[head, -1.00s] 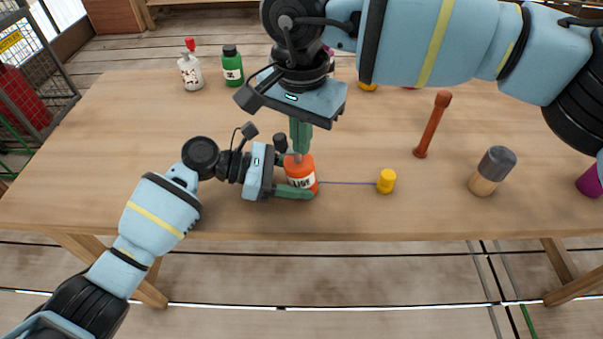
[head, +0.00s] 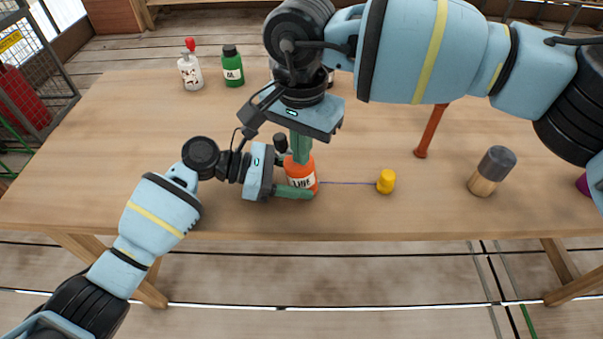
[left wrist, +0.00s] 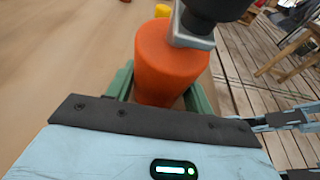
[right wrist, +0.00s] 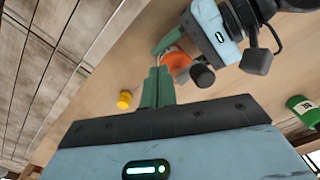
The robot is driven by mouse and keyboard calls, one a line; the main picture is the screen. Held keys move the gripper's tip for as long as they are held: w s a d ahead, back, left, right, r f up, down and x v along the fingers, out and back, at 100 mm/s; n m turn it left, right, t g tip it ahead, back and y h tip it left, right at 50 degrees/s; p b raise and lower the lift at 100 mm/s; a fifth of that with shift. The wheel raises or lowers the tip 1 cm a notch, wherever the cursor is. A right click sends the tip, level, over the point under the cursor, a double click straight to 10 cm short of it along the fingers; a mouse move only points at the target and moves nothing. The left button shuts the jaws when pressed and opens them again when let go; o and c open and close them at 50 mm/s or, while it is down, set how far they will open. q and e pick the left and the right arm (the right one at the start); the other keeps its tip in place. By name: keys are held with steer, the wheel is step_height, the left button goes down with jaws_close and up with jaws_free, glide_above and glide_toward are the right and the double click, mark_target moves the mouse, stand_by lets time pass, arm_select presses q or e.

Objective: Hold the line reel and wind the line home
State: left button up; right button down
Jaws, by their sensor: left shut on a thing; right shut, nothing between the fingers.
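The orange line reel (head: 302,181), labelled LINE, stands upright near the table's front edge. My left gripper (head: 292,178) is shut around it from the left. The left wrist view shows the reel (left wrist: 170,58) between the green fingers (left wrist: 158,88). A black knob (head: 280,143) on a grey arm sits by the reel's top; it also shows in the right wrist view (right wrist: 202,76). A thin line (head: 348,183) runs right from the reel to a yellow piece (head: 386,181). My right gripper (head: 301,160) is shut and empty, pointing down just above or behind the reel's top; contact is unclear.
A white bottle (head: 190,71) and a green bottle (head: 232,67) stand at the back left. The tabletop (head: 130,150) is clear at left.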

mark_target(290, 152)
steer(key=shift+f, duration=0.3)
steer(key=shift+w+a, duration=0.15)
steer(key=shift+w, duration=0.1)
steer(key=shift+w+a, duration=0.15)
steer(key=shift+w, duration=0.15)
stand_by(0.5)
steer(key=shift+w+a, duration=0.7)
stand_by(1.0)
steer(key=shift+w, duration=0.3)
stand_by(0.4)
steer(key=shift+s+a, duration=0.2)
step_height(290, 152, up, 7)
stand_by(1.1)
